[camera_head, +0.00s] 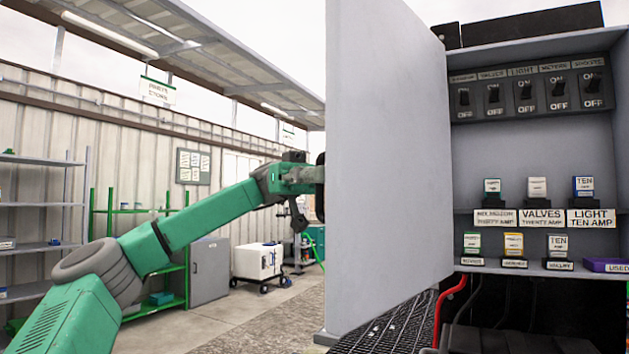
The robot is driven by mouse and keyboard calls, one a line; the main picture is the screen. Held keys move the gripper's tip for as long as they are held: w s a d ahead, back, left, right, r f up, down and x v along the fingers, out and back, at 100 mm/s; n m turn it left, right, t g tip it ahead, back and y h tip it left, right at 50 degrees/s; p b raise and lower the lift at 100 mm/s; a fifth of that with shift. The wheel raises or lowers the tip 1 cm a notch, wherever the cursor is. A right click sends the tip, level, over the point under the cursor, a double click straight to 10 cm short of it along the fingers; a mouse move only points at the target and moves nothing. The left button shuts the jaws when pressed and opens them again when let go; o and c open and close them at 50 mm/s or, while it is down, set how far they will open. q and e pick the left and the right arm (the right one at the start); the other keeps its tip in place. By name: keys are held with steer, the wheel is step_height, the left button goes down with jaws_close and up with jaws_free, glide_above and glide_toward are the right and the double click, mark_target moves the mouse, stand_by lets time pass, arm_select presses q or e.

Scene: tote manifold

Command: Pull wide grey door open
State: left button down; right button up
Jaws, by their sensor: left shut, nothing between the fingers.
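The wide grey door (385,160) stands swung open at the left side of a grey cabinet (545,150), whose inside is in view. My left arm is green and reaches in from the left. My left gripper (310,192) is at the door's left edge, at about mid-height; the door hides part of it. The gripper is shut with nothing visible held in it. I cannot tell whether it touches the door. My right gripper is not in view.
The cabinet holds a row of switches (525,92) and two shelves of small labelled blocks (537,188). Red and black cables (450,308) hang below. Behind my arm are a green rack (140,210), a white wheeled box (258,262) and open concrete floor (215,320).

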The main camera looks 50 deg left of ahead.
arm_select(q)
steer(key=shift+a+r, duration=0.1)
steer(key=shift+a, duration=0.15)
steer(key=c, duration=1.8)
jaws_free()
steer(key=shift+w, duration=0.1)
steer(key=shift+c, duration=0.2)
steer(key=shift+o, duration=1.3)
steer(key=shift+w, duration=0.2)
steer(key=shift+s, duration=0.15)
steer(key=shift+a, duration=0.25)
steer(key=w+a, duration=0.2)
steer(key=a, duration=0.9)
steer(key=shift+w+a+f, duration=0.2)
steer(key=shift+w+a, duration=0.05)
steer(key=shift+w, duration=0.05)
